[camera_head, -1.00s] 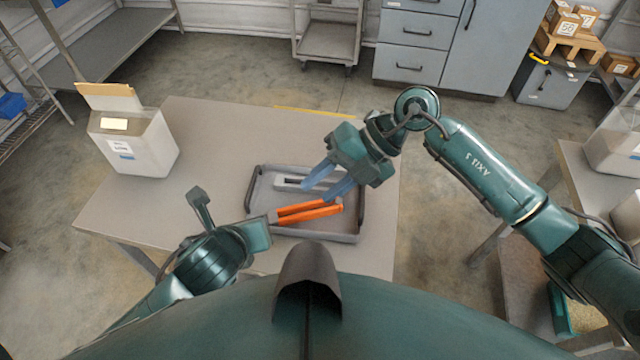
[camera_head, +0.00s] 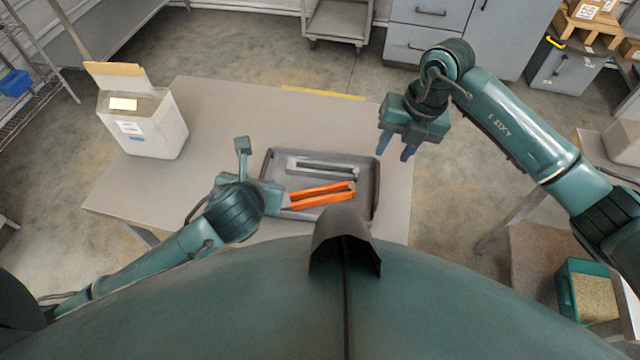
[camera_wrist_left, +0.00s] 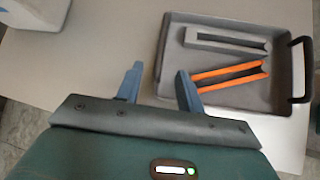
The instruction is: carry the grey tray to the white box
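The grey tray (camera_head: 374,190) lies on the table, with a dark handle at its right end; it also shows in the left wrist view (camera_wrist_left: 228,99). In it lie an orange long-handled item (camera_head: 320,194) and a grey long item (camera_head: 322,168). The white box (camera_head: 158,135) stands upright at the table's left, its lid flap raised. My left gripper (camera_wrist_left: 157,82) is open at the tray's left end, one finger overlapping the tray wall in view; contact cannot be told. My right gripper (camera_head: 397,147) is open and empty, above and right of the tray's far right corner.
The table (camera_head: 225,115) is bare between box and tray. A grey cabinet (camera_head: 440,30) and a cart (camera_head: 338,20) stand beyond it. A side table at right bears a green bin (camera_head: 590,292) of granular stuff. Floor is open between the tables.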

